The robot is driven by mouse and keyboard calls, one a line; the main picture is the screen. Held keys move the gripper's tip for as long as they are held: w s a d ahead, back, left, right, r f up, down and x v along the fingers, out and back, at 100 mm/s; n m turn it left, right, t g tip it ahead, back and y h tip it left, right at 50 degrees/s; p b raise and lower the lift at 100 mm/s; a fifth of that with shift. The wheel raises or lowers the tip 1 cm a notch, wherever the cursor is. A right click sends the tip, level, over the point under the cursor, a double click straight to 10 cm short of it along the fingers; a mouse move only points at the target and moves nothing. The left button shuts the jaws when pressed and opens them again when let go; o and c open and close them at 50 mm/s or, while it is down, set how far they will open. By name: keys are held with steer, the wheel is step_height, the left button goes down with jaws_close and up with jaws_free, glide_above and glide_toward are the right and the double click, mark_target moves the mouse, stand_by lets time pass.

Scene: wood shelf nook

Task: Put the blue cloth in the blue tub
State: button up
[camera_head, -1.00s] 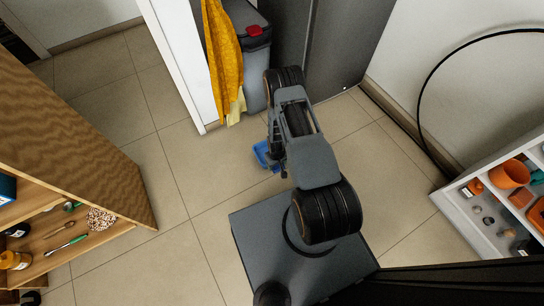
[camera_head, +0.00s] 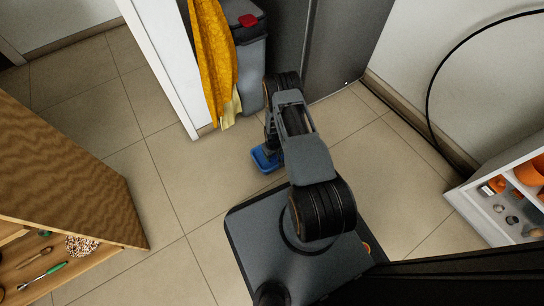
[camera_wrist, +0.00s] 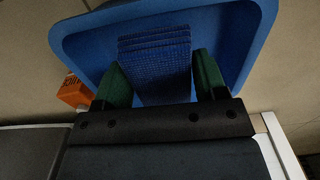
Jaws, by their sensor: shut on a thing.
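The blue tub (camera_head: 262,162) sits on the tiled floor beyond my base in the head view, partly hidden by my arm. In the wrist view the tub (camera_wrist: 232,30) fills much of the upper picture. My gripper (camera_wrist: 160,82) shows there with its two green fingers on either side of the blue cloth (camera_wrist: 155,55). It is shut on the cloth, which is folded in layers with a fine grid texture. The cloth appears in front of the tub's inside; I cannot tell whether it touches the bottom. In the head view the cloth is hidden.
A grey bin (camera_head: 250,70) with a red patch and a hanging yellow cloth (camera_head: 212,60) stand behind the tub. A wooden shelf (camera_head: 70,180) is at left, a white shelf (camera_head: 490,200) at right. An orange object (camera_wrist: 75,92) shows beside the tub.

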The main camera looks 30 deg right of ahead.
steer(key=shift+w+f, duration=0.15)
steer(key=shift+f, duration=0.2)
steer(key=f+b, duration=0.3)
steer(key=shift+w+f, duration=0.15)
steer(key=shift+w, duration=0.05)
steer(key=shift+f, duration=0.1)
steer(key=o, duration=0.9)
steer(key=shift+c, duration=0.2)
